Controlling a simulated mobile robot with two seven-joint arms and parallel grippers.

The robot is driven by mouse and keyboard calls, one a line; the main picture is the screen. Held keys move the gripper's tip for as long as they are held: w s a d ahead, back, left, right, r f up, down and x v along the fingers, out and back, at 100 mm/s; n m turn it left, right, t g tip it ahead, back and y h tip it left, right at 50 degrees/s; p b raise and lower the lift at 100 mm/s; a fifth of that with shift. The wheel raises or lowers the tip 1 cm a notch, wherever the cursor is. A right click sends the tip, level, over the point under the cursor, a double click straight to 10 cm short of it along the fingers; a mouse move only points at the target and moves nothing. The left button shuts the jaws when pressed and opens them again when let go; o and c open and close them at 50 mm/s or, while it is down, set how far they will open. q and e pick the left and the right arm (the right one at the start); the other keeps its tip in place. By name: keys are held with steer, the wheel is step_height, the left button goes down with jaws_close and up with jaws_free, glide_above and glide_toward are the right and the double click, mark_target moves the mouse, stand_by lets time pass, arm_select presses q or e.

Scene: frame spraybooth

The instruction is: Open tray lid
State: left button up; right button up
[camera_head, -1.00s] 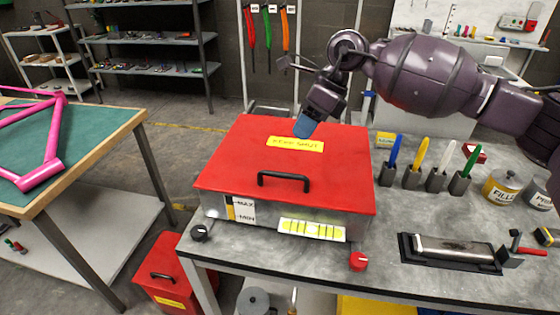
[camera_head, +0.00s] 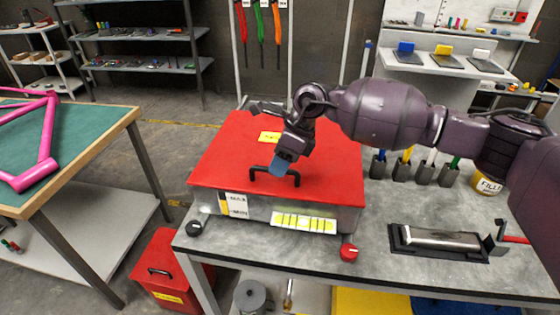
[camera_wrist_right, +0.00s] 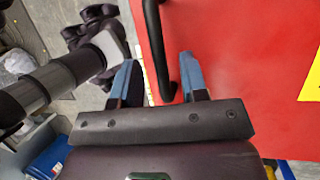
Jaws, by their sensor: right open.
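The tray's red lid (camera_head: 228,150) lies flat and shut on the metal tray (camera_head: 262,207) on the bench. Its black handle (camera_head: 257,177) is at the front of the lid. My right gripper (camera_head: 280,167) is over the handle with its blue fingertips down, partly hiding it. In the right wrist view my right gripper (camera_wrist_right: 158,66) is open, and the black handle (camera_wrist_right: 157,45) runs between its two blue fingers, touching neither clearly. How deep the fingers reach around the bar I cannot tell.
A red knob (camera_head: 349,253) and a black knob (camera_head: 194,228) are at the tray's front corners. Several coloured tools in holders (camera_head: 425,173) stand right of the tray. A green-topped table (camera_head: 90,140) with a pink frame is at the left.

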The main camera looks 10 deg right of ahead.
steer(key=shift+a+f, duration=0.1)
steer(key=shift+f, duration=0.05)
steer(key=shift+c, duration=0.3)
jaws_close()
steer(key=shift+r, duration=0.2)
steer(key=w+d+r+g, duration=0.1)
steer(key=w+r, duration=0.3)
steer(key=r, duration=0.4)
steer(key=w+d+r+g+b, duration=0.1)
steer(key=w+d+r, duration=0.1)
steer(key=w+r, duration=0.3)
steer(key=shift+w+d+r+m+y, duration=0.15)
steer(key=shift+r+m+y, duration=0.25)
steer(key=shift+r, duration=1.7)
